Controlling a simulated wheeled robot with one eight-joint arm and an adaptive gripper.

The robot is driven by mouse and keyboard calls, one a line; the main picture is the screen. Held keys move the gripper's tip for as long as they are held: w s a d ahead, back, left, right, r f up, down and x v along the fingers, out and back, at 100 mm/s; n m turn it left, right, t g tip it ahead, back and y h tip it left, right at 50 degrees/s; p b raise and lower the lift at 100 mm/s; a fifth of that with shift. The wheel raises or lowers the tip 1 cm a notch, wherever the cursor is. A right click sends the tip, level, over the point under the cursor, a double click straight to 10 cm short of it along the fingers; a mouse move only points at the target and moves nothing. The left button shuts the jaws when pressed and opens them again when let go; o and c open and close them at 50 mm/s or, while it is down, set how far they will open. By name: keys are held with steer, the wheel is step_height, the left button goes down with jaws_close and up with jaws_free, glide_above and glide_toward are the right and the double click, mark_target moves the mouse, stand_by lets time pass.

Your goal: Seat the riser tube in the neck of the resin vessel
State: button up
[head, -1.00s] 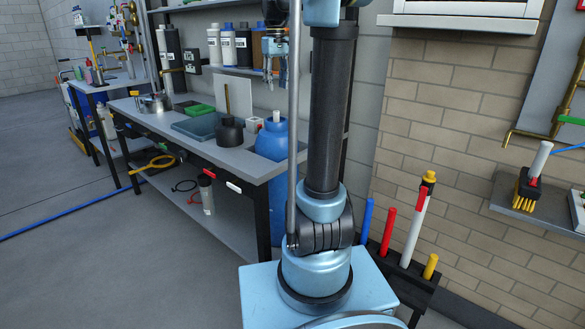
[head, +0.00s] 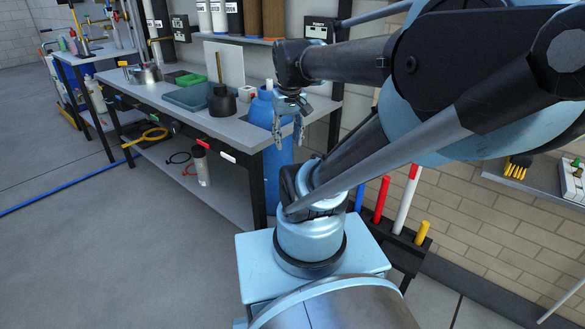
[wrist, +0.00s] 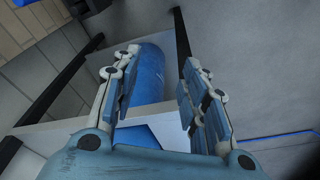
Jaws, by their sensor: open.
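The blue vessel (head: 259,112), which I take for the resin vessel, stands upright at the right end of the bench. A short white piece (head: 269,85) shows at its top; I cannot tell whether it is the neck or a tube end. My gripper (head: 289,137) is open and empty, hanging in front of the vessel's right side and partly hiding it. In the wrist view the blue vessel (wrist: 150,72) shows beyond the open fingers (wrist: 160,95). A white tube with a red top (head: 405,203) stands in the rack at right; I cannot tell whether it is the riser tube.
The dark rack (head: 408,255) also holds blue, red and yellow tubes. The grey bench (head: 190,118) bears a tray (head: 187,97), a dark bottle (head: 223,104) and a metal pot. A wall shelf (head: 545,187) juts out at right. The floor at left is mostly clear.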

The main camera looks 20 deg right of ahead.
steer(key=s+f, duration=0.5)
steer(key=f, duration=0.3)
steer(key=shift+s+d+m, duration=0.15)
steer(key=shift+s+m, duration=0.05)
steer(key=shift+m, duration=0.2)
steer(key=shift+w+f, duration=0.15)
steer(key=shift+w, duration=0.2)
